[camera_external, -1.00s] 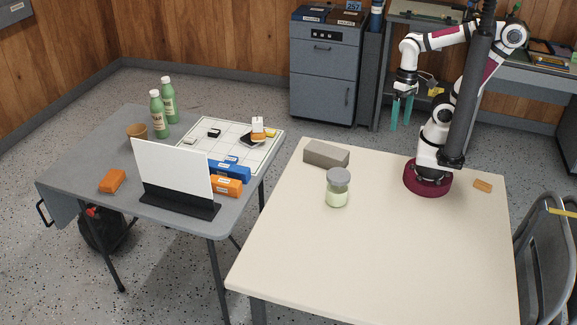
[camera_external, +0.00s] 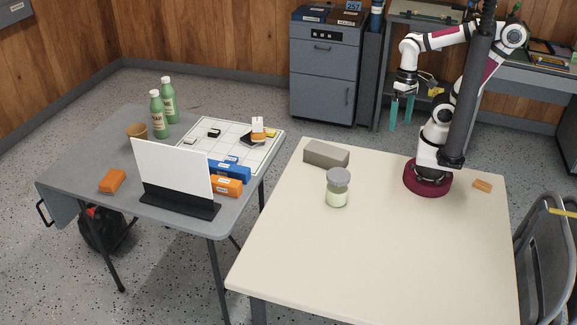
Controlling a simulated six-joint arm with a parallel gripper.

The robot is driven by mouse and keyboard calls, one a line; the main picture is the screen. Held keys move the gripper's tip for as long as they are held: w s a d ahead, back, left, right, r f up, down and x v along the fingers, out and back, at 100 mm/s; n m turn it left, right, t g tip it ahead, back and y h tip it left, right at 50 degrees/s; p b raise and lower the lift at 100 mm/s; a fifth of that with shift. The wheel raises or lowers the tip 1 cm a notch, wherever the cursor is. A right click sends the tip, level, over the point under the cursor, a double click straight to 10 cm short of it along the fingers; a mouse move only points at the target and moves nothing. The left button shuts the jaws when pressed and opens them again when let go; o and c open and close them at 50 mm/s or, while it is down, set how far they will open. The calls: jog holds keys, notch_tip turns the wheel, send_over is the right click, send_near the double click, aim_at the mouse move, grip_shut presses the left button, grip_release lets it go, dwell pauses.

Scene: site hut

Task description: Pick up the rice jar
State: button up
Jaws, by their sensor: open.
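The rice jar (camera_external: 337,194) is a clear jar with pale greenish-white contents and a grey lid. It stands upright on the cream table (camera_external: 400,270), left of my arm's base. My gripper (camera_external: 402,112) has two teal fingers pointing down with a gap between them. It is open and empty, raised in the air above and to the right of the jar, well apart from it.
A grey-brown block (camera_external: 326,154) lies just behind the jar. A small orange piece (camera_external: 482,186) lies right of my base. A dark post (camera_external: 470,90) stands in front of my arm. The grey table (camera_external: 95,160) at left holds bottles (camera_external: 160,115) and a white panel (camera_external: 172,168).

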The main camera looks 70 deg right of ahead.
jog(key=w+a+f+n+y, duration=0.1)
jog(key=w+a+n+y, duration=0.1)
jog(key=w+a, duration=0.4)
jog(key=t+y, duration=0.1)
jog(key=t, duration=0.2)
send_over(348, 187)
jog(key=s+a, duration=0.3)
jog(key=a, duration=0.3)
notch_tip(348, 187, down, 6)
jog(key=s+f+t+h, duration=0.1)
jog(key=f+t, duration=0.1)
jog(key=f, duration=0.1)
jog(key=s+f+t+h, duration=0.1)
jog(key=f+t+h, duration=0.1)
jog(key=f, duration=0.1)
jog(key=s+f+t+h, duration=0.1)
jog(key=f+t+h, duration=0.1)
jog(key=f, duration=0.1)
jog(key=shift+d, duration=0.1)
jog(key=s+d+r+n+t+h, duration=0.2)
jog(key=d+t, duration=0.2)
jog(key=shift+t, duration=0.3)
jog(key=x, duration=1)
jog(key=shift+s+d, duration=0.1)
jog(key=shift+d, duration=0.1)
jog(key=x, duration=0.5)
jog(key=shift+w+d, duration=0.2)
jog(key=shift+w, duration=0.1)
jog(key=shift+r, duration=0.1)
jog(key=c, duration=1.5)
